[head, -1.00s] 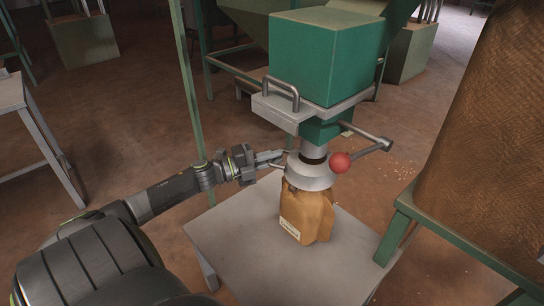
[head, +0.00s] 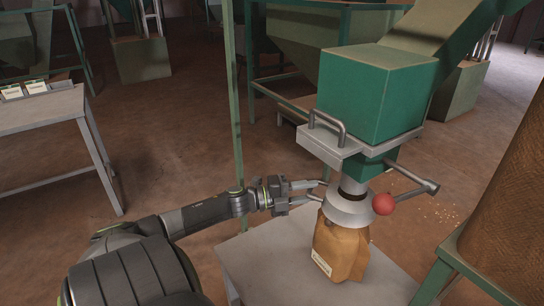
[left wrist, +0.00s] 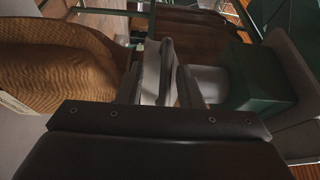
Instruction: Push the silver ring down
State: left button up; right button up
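The silver ring (head: 349,212) is a flared metal collar around the spout under the green hopper box (head: 375,95). A brown paper bag (head: 342,248) with a pale label hangs or stands under it, its top at the ring. My left gripper (head: 322,191) reaches in from the left at the ring's height. Its two fingers are apart, and their tips are at the ring's left edge. In the left wrist view, grey metal (left wrist: 155,75) shows between the fingers. I cannot tell whether they touch it. My right gripper is not in view.
A red ball knob (head: 383,204) on a metal lever sits right of the ring. A grey stand (head: 250,262) is below the bag. A large woven sack (head: 510,215) is at the right. A green post (head: 231,110) rises behind my left arm. A grey table (head: 50,108) is at far left.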

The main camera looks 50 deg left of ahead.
pick_arm(q)
jog(key=p+v, duration=0.4)
jog(key=v, duration=1.2)
jog(key=shift+s, duration=0.25)
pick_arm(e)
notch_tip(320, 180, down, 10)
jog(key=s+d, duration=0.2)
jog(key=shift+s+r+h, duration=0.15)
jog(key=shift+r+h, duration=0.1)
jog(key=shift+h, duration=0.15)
pick_arm(q)
jog(key=shift+a, duration=0.1)
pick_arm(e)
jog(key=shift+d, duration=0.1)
